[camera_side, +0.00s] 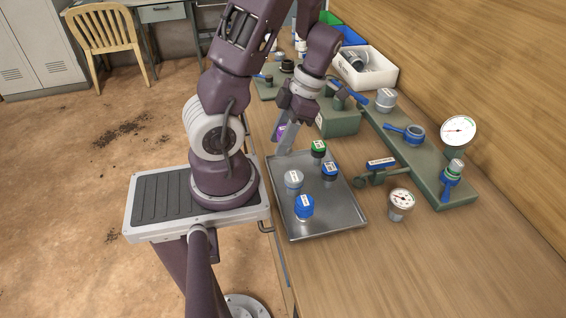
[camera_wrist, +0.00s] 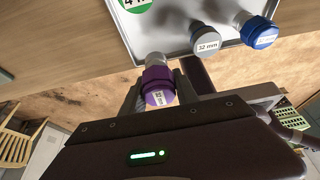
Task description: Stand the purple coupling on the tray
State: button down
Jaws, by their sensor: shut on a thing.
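The purple coupling (camera_wrist: 157,82) has a purple collar, a pale grey end and a white size label. My gripper (camera_wrist: 158,92) is shut on it, one finger on each side of the collar. In the side view a bit of the purple coupling (camera_side: 279,132) shows beside my gripper (camera_side: 285,138), just beyond the tray's far left corner. It appears held above the table; its exact tilt and height are hard to tell. The metal tray (camera_side: 338,218) lies on the bench, and its edge also shows in the wrist view (camera_wrist: 165,38).
On the tray stand a green-topped fitting (camera_side: 318,149), a dark blue one (camera_side: 330,171), a grey one (camera_side: 293,181) and a blue one (camera_side: 304,207). The tray's near right part is bare. A valve (camera_side: 380,170) and gauge (camera_side: 401,203) stand to its right.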

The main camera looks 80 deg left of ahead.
notch_tip(320, 180, down, 6)
jog(key=shift+f, duration=0.1)
jog(key=shift+f, duration=0.1)
jog(key=c, duration=0.9)
grip_release()
